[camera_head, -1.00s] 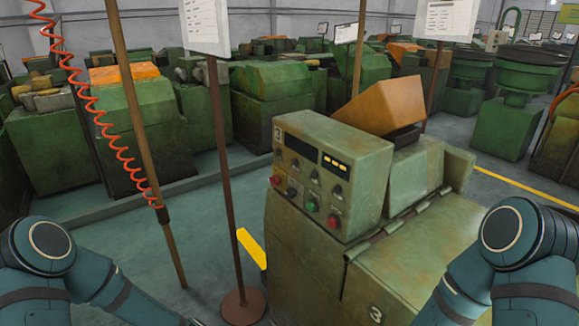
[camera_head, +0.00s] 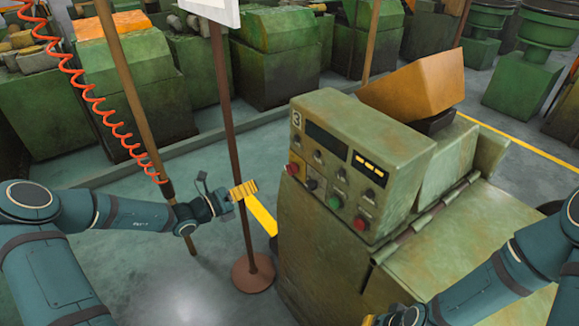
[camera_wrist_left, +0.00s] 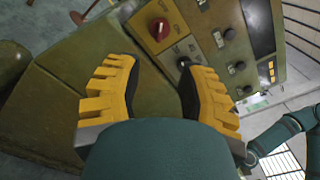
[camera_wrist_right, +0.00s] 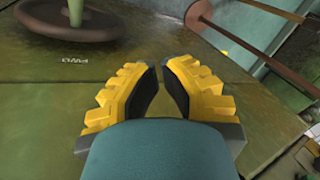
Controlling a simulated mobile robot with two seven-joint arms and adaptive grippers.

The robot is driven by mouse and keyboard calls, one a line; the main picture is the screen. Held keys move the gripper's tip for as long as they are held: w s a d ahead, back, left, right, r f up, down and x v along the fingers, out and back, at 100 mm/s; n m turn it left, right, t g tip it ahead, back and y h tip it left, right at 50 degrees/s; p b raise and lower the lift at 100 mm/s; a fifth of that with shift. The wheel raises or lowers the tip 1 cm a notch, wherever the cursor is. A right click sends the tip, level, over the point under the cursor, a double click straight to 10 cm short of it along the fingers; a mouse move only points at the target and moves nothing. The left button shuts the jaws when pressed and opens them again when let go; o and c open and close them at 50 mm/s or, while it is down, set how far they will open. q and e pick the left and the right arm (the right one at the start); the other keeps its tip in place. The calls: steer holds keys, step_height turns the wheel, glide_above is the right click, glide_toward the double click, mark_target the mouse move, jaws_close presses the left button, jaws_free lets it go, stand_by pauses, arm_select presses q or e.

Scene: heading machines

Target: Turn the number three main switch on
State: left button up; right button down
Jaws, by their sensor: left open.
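The machine marked 3 (camera_head: 345,170) has a panel with several knobs and buttons. A red rotary knob on a yellow plate, which looks like its main switch (camera_wrist_left: 158,30), shows in the left wrist view just beyond my fingertips. In the head view the red knob (camera_head: 292,169) sits at the panel's left edge. My left gripper (camera_head: 250,188) is open and empty, left of the panel and apart from the knob. In its wrist view (camera_wrist_left: 160,65) the knob lies ahead of the gap. My right gripper (camera_wrist_right: 162,65) is empty, with a narrow gap between its fingertips.
A thin sign post (camera_head: 237,150) on a round base (camera_head: 253,272) stands close to my left forearm. A wooden pole (camera_head: 135,100) and a red coiled hose (camera_head: 95,105) are further left. An orange box-like part (camera_head: 415,85) sits behind the panel. Other green machines stand behind.

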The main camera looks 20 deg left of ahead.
mark_target(287, 170)
arm_select(q)
steer(key=x, duration=1.2)
steer(key=shift+w+d, duration=0.25)
steer(key=shift+d, duration=0.1)
steer(key=shift+c, duration=0.4)
jaws_close()
